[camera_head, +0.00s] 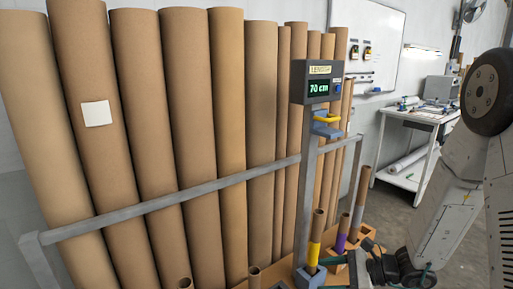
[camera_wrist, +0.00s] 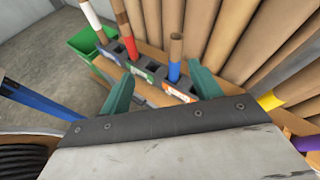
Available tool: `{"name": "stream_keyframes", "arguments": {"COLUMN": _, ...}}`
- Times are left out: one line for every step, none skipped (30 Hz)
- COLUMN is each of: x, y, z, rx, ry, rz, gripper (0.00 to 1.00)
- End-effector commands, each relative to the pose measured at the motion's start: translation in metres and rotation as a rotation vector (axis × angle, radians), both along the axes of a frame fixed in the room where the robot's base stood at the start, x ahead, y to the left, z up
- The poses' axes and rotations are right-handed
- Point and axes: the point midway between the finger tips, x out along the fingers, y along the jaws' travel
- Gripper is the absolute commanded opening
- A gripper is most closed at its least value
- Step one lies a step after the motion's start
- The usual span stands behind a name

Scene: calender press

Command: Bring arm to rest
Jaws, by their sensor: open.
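My gripper (camera_wrist: 165,75) is open, with two teal fingers spread apart and nothing visible between them. In the wrist view its fingers point toward a dark slotted rack (camera_wrist: 150,78) with coloured labels. A blue-banded tube (camera_wrist: 175,58) stands beyond the fingers, apart from them as far as I can tell. In the head view my gripper (camera_head: 378,281) is low at the bottom edge, partly cut off. My white arm (camera_head: 455,190) comes down from the right side, bent, with a dark round joint at the top.
Tall cardboard tubes (camera_head: 180,110) lean behind a grey rail (camera_head: 170,188). A post carries a display (camera_head: 319,85) reading 70 cm. Short tubes with yellow (camera_head: 314,252) and purple (camera_head: 341,240) bands stand close to my gripper. A green bin (camera_wrist: 80,42) and a workbench (camera_head: 420,117) stand farther off.

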Motion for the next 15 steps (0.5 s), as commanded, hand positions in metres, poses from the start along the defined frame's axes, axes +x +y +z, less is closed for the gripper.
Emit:
{"name": "stream_keyframes", "arguments": {"x": -0.012, "y": 0.005, "z": 0.016, "rx": -0.024, "ry": -0.037, "rz": 0.084, "gripper": 0.63}}
{"name": "stream_keyframes", "arguments": {"x": -0.021, "y": 0.008, "z": 0.024, "rx": -0.040, "ry": -0.059, "rz": 0.141, "gripper": 0.63}}
{"name": "stream_keyframes", "arguments": {"x": -0.033, "y": 0.011, "z": 0.035, "rx": -0.067, "ry": -0.091, "rz": 0.224, "gripper": 0.63}}
{"name": "stream_keyframes", "arguments": {"x": -0.044, "y": 0.013, "z": 0.044, "rx": -0.090, "ry": -0.116, "rz": 0.288, "gripper": 0.63}}
{"name": "stream_keyframes", "arguments": {"x": -0.054, "y": 0.014, "z": 0.053, "rx": -0.115, "ry": -0.142, "rz": 0.353, "gripper": 0.63}}
{"name": "stream_keyframes", "arguments": {"x": -0.069, "y": 0.015, "z": 0.064, "rx": -0.150, "ry": -0.175, "rz": 0.441, "gripper": 0.63}}
{"name": "stream_keyframes", "arguments": {"x": -0.080, "y": 0.015, "z": 0.071, "rx": -0.178, "ry": -0.198, "rz": 0.505, "gripper": 0.63}}
{"name": "stream_keyframes", "arguments": {"x": -0.090, "y": 0.014, "z": 0.078, "rx": -0.207, "ry": -0.222, "rz": 0.568, "gripper": 0.63}}
{"name": "stream_keyframes", "arguments": {"x": -0.103, "y": 0.011, "z": 0.087, "rx": -0.247, "ry": -0.253, "rz": 0.647, "gripper": 0.63}}
{"name": "stream_keyframes", "arguments": {"x": -0.113, "y": 0.009, "z": 0.093, "rx": -0.279, "ry": -0.274, "rz": 0.705, "gripper": 0.63}}
{"name": "stream_keyframes", "arguments": {"x": -0.122, "y": 0.006, "z": 0.099, "rx": -0.312, "ry": -0.295, "rz": 0.762, "gripper": 0.63}}
{"name": "stream_keyframes", "arguments": {"x": -0.134, "y": 0.001, "z": 0.106, "rx": -0.357, "ry": -0.323, "rz": 0.832, "gripper": 0.63}}
{"name": "stream_keyframes", "arguments": {"x": -0.142, "y": -0.003, "z": 0.112, "rx": -0.393, "ry": -0.343, "rz": 0.885, "gripper": 0.63}}
{"name": "stream_keyframes", "arguments": {"x": -0.150, "y": -0.007, "z": 0.117, "rx": -0.429, "ry": -0.363, "rz": 0.935, "gripper": 0.63}}
{"name": "stream_keyframes", "arguments": {"x": -0.159, "y": -0.013, "z": 0.124, "rx": -0.480, "ry": -0.388, "rz": 1.000, "gripper": 0.63}}
